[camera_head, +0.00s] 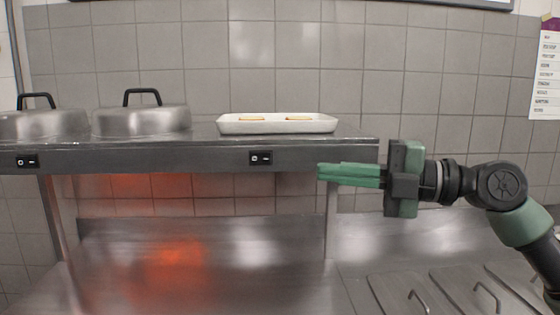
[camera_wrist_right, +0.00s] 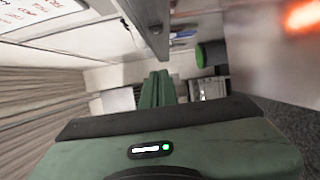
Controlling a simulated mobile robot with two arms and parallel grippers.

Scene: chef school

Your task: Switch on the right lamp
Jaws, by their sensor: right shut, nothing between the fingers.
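A black rocker switch (camera_head: 261,158), marked "O" and "–", sits on the front edge of the metal shelf, towards its right end. A similar switch (camera_head: 27,161) sits at the left end. My right gripper (camera_head: 321,172) is green, shut and empty. It points left, its tips to the right of the right switch and slightly lower, apart from it in the picture. Its shut fingers also show in the right wrist view (camera_wrist_right: 158,76). The lamps under the shelf are hidden; an orange glow (camera_head: 180,256) shows below the shelf's left part. My left gripper is out of view.
Two metal lids (camera_head: 142,121) with black handles and a pale tray (camera_head: 277,124) stand on the shelf (camera_head: 205,158). A shelf post (camera_head: 331,220) stands below my right gripper. Metal lids with handles (camera_head: 470,292) lie in the counter at lower right. The space before the shelf front looks clear.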

